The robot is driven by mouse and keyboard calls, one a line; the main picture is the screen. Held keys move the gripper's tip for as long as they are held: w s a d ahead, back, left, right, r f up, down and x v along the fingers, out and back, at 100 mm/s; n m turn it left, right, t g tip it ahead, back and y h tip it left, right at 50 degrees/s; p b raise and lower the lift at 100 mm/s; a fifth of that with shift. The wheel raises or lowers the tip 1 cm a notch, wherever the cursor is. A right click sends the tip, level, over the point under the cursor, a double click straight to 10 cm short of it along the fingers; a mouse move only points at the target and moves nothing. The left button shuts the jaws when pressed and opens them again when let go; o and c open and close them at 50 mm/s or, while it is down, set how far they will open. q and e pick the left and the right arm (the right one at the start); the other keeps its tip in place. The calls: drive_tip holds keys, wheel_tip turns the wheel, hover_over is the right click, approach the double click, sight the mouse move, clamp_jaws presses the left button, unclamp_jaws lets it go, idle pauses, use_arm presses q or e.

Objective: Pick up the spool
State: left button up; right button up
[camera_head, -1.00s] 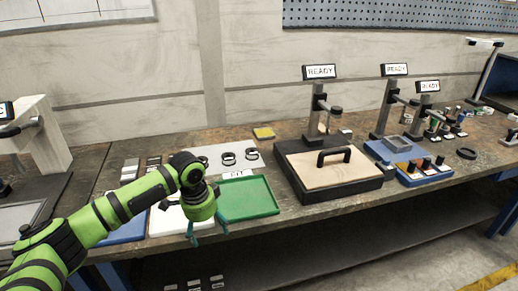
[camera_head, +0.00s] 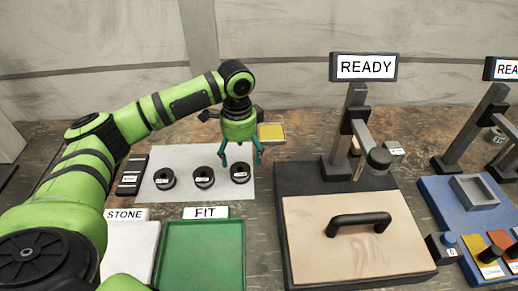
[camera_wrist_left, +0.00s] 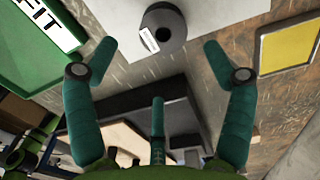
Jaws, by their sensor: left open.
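Three black spools with white labels stand in a row on a white sheet (camera_head: 215,154): a left one (camera_head: 165,179), a middle one (camera_head: 204,177) and a right one (camera_head: 240,174). My left gripper (camera_head: 242,160) points down, open and empty, close to the right spool. In the left wrist view, that spool (camera_wrist_left: 170,18) shows its round end and centre hole at the top, beyond and between the spread fingers (camera_wrist_left: 158,50). No finger visibly touches it. My right gripper is not in view.
A green FIT tray (camera_head: 202,255) and a pale STONE tray (camera_head: 129,250) lie in front of the sheet. A dark-based station with a handled tan plate (camera_head: 345,262) stands to the right. A yellow pad (camera_head: 271,132) lies behind the gripper.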

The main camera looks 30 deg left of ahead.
sight(240, 167)
use_arm(q)
drive_tip(key=f, duration=0.2)
drive_tip(key=p, duration=0.1)
drive_tip(key=shift+s+a+f, duration=0.2)
drive_tip(key=shift+a+f, duration=0.05)
drive_tip(key=shift+f, duration=0.15)
drive_tip(key=f, duration=0.2)
drive_tip(key=shift+w+a+f, duration=0.15)
drive_tip(key=shift+w+f, duration=0.05)
drive_tip(key=shift+f, duration=0.7)
drive_tip(key=c, duration=1.2)
drive_tip(key=shift+c, duration=0.7)
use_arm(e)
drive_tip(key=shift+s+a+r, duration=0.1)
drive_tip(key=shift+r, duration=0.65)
